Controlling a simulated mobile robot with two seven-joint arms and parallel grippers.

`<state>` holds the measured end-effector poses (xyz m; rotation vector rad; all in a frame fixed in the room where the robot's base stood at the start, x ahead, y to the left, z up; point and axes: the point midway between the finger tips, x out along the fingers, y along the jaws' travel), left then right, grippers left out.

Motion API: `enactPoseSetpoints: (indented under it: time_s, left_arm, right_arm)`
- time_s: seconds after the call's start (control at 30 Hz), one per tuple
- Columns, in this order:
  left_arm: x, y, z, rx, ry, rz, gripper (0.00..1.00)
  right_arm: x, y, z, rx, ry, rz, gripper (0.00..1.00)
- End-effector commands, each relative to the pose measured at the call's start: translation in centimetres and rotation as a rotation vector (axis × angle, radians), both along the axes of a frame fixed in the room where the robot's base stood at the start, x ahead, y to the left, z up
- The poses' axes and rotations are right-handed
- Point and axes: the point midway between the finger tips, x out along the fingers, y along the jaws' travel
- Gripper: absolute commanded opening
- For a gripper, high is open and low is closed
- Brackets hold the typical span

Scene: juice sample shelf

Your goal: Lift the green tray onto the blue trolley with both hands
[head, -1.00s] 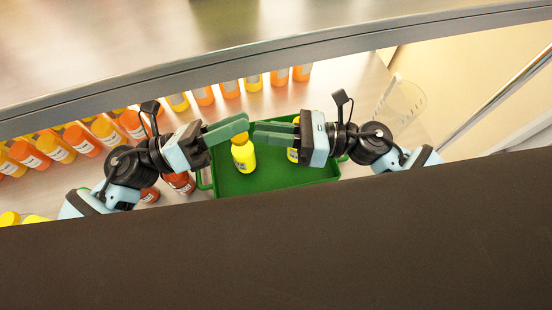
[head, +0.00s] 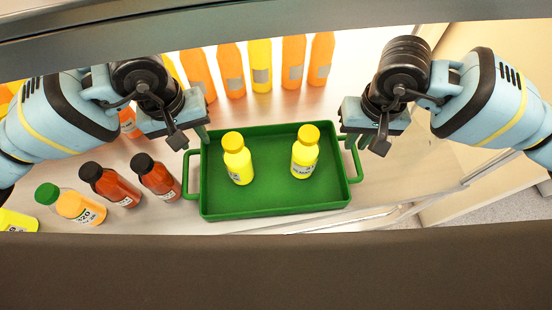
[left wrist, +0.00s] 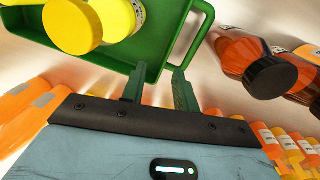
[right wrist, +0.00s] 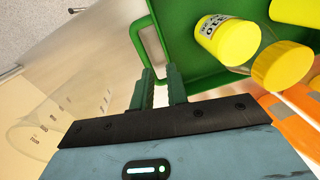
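The green tray (head: 275,205) lies on the pale shelf surface in the head view, with two yellow-capped yellow bottles (head: 238,160) (head: 305,155) upright in it. It has a loop handle at each short end. My left gripper (head: 203,142) is over the left handle (head: 188,178); in the left wrist view its fingers (left wrist: 158,70) are apart close to the handle (left wrist: 196,45). My right gripper (head: 347,142) is over the right handle (head: 356,165); in the right wrist view its fingers (right wrist: 160,70) are slightly apart near the handle (right wrist: 138,38). No blue trolley is visible.
Dark-capped red bottles (head: 112,186) and a green-capped orange bottle (head: 75,206) stand left of the tray. Several orange and yellow bottles (head: 262,68) stand behind it. A shelf board (head: 275,20) crosses above. A clear measuring jug (right wrist: 60,118) shows in the right wrist view.

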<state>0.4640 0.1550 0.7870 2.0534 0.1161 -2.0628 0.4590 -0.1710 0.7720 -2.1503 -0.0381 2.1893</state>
Motion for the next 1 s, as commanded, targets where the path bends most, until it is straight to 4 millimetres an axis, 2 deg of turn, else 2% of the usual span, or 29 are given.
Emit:
enactPoseSetpoints:
  time_s: [0.1,0.2,0.63,0.77,1.0]
  left_arm:
    - [-1.4,0.1,-0.9,0.073,0.002,-0.098,0.30]
    - [-1.9,0.1,-1.2,0.102,0.002,-0.136,0.30]
    - [-2.1,0.1,-1.5,0.108,0.005,-0.146,0.30]
    - [-2.1,0.1,-2.9,0.109,0.009,-0.145,0.30]
    - [-2.2,0.1,-6.3,0.107,0.008,-0.145,0.30]
  right_arm:
    - [-1.0,0.9,-1.3,-0.046,-0.012,0.076,0.15]
    - [-1.4,1.1,-1.8,-0.065,-0.016,0.103,0.15]
    - [-1.6,1.2,-2.3,-0.067,-0.015,0.108,0.15]
    - [-1.6,1.2,-3.5,-0.067,-0.012,0.107,0.15]
    - [-1.6,1.2,-7.0,-0.066,-0.012,0.108,0.15]
